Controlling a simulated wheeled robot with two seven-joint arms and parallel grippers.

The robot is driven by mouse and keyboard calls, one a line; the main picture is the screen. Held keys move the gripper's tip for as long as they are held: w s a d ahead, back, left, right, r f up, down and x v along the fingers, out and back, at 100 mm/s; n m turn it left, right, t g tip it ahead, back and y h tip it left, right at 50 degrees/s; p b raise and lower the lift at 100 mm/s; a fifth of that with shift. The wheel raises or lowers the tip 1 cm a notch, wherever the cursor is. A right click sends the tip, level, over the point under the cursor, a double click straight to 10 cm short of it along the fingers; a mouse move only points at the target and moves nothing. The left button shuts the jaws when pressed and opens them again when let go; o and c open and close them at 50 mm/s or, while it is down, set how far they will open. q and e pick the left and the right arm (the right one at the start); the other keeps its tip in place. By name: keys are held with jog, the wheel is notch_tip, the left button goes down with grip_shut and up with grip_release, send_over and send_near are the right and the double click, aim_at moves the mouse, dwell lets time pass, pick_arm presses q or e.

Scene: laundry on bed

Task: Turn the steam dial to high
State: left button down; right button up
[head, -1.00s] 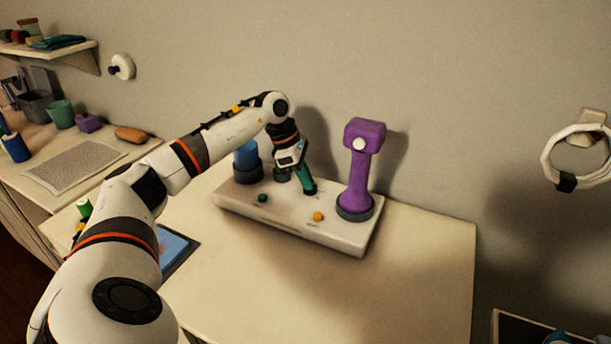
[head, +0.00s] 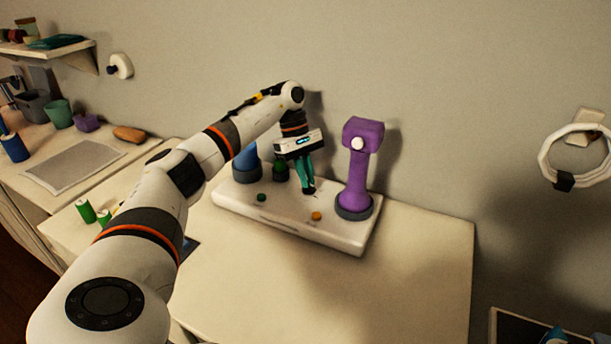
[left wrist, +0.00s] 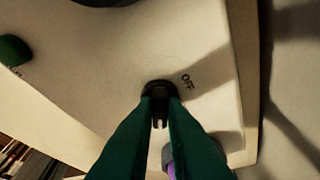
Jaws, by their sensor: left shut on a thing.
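The steam dial is a small black knob (left wrist: 159,88) on the white base unit (head: 285,222). An "OFF" label is printed beside it in the left wrist view. My left gripper (head: 307,188), with green fingers, points down at the dial from above. In the left wrist view its fingertips (left wrist: 160,102) are shut on the dial, one on each side. A "high" mark cannot be made out. My right gripper is not in view.
A purple steamer handle (head: 357,168) stands upright just right of the gripper. A blue cylinder (head: 246,162) stands behind my arm. The table (head: 400,275) is clear at right front.

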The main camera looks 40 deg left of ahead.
pick_arm(q)
jog(key=shift+r+m, duration=0.1)
jog(key=shift+m, duration=0.2)
dwell(0.4)
jog(key=c, duration=1.5)
grip_release()
jog(key=shift+p+v, duration=0.5)
jog(key=shift+v, duration=5.45)
jog(key=shift+w+d, duration=0.1)
jog(key=shift+w, duration=0.1)
